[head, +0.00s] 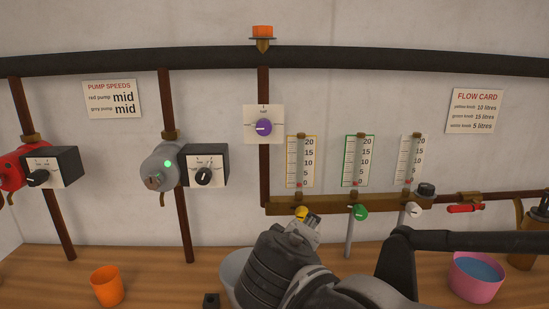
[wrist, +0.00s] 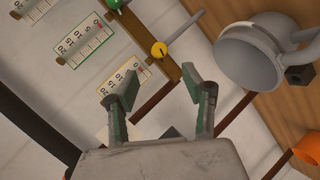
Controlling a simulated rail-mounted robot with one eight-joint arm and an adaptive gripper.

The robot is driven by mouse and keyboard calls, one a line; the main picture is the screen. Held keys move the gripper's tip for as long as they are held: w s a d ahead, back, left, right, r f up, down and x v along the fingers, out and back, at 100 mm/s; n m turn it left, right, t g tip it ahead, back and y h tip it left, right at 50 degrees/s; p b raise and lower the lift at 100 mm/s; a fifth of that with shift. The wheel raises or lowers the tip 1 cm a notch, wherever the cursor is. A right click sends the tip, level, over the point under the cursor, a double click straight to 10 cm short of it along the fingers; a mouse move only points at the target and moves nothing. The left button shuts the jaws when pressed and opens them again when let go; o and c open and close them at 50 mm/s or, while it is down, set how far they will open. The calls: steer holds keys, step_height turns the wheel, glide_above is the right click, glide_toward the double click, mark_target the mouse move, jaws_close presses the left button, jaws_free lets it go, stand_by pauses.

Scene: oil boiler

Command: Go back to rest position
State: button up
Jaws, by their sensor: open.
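My gripper (head: 309,220) is in the lower middle of the head view, close to the yellow knob (head: 301,213) under the left gauge. In the wrist view my gripper (wrist: 159,80) has its two fingers spread, with nothing between them. The yellow knob (wrist: 159,49) shows just beyond the gap between the fingertips, not gripped. My arm hides part of the wooden counter (head: 165,280) and part of a grey vessel (head: 231,270).
A green knob (head: 359,212) and a white knob (head: 413,210) are to the right under their gauges. The grey vessel (wrist: 255,55) is close right in the wrist view. An orange cup (head: 107,287) and a pink tub (head: 475,280) stand on the counter.

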steer(key=s+d+f+m+g+y, duration=0.3)
steer(key=s+d+f+m+g, duration=0.2)
steer(key=s+d+f+m, duration=0.3)
steer(key=s+d+m, duration=0.2)
steer(key=s+d, duration=0.2)
steer(key=d, duration=0.2)
steer(key=shift+d+p, duration=0.35)
steer(key=shift+d, duration=0.05)
